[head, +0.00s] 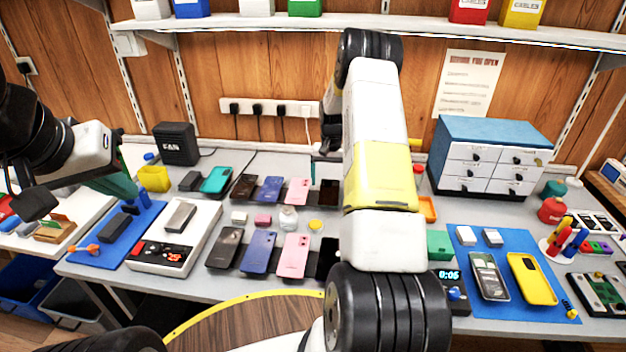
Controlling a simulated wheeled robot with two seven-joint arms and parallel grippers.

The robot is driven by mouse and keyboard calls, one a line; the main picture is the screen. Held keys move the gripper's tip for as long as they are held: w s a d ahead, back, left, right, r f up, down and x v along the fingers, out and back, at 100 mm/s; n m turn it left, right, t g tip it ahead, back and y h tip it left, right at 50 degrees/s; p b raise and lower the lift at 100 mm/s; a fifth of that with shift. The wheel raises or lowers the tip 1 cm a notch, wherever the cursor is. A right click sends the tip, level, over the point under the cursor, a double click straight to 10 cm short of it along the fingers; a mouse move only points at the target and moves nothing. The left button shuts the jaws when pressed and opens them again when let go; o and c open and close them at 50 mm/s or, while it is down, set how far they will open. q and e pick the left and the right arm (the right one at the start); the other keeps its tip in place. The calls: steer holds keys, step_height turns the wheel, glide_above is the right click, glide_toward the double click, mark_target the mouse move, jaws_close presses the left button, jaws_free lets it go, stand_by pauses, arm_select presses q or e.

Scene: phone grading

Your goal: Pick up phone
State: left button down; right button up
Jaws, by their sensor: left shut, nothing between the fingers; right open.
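Several phones lie flat on the grey table. The front row has a dark grey phone (225,247), a blue phone (258,252), a pink phone (293,256) and a black phone (328,252) partly hidden by my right arm. Behind them lie a brown phone (243,187), a blue-violet phone (270,188), a pink phone (297,190) and a dark phone (328,192). My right gripper (318,168) is open above the back row's right end, mostly hidden behind my arm. My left gripper (130,194) is shut and empty over the left blue mat.
A white tester (147,256) holding a grey phone (180,217) stands left. A teal phone (215,180) lies behind it. On the right are a drawer cabinet (490,155) and a blue mat (508,310) with a yellow phone (532,278). A shelf (420,32) runs above.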

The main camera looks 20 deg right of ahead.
mark_target(329, 191)
step_height(329, 191, down, 3)
steer(key=shift+s+f, duration=0.1)
steer(key=c, duration=1.6)
steer(key=shift+c, duration=0.2)
